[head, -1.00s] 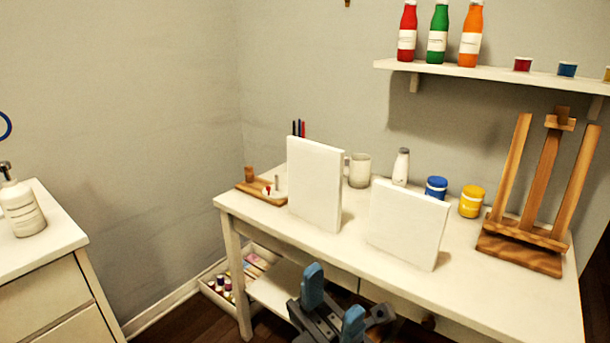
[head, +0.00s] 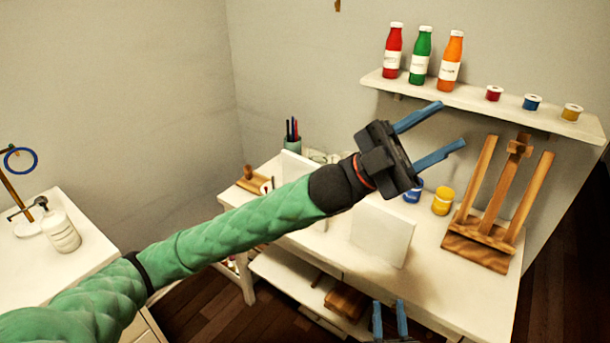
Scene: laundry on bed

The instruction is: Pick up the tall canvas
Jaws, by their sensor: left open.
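The tall canvas (head: 297,166) stands upright on the white desk (head: 460,290). My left arm crosses in front of it and hides most of it. A shorter white canvas (head: 383,234) stands to its right on the desk. My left gripper (head: 452,123) is open and empty, up and to the right of the tall canvas in the picture, with its blue fingers pointing right. My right gripper (head: 388,304) shows at the bottom edge, below the shorter canvas, with its two blue fingers apart and nothing between them.
A wooden easel (head: 490,215) stands at the desk's right. Yellow (head: 443,202) and blue (head: 413,192) paint jars stand behind the shorter canvas. A wall shelf (head: 480,100) holds bottles and small pots. A pen cup (head: 292,142) is behind the tall canvas. A soap bottle (head: 61,232) stands far left.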

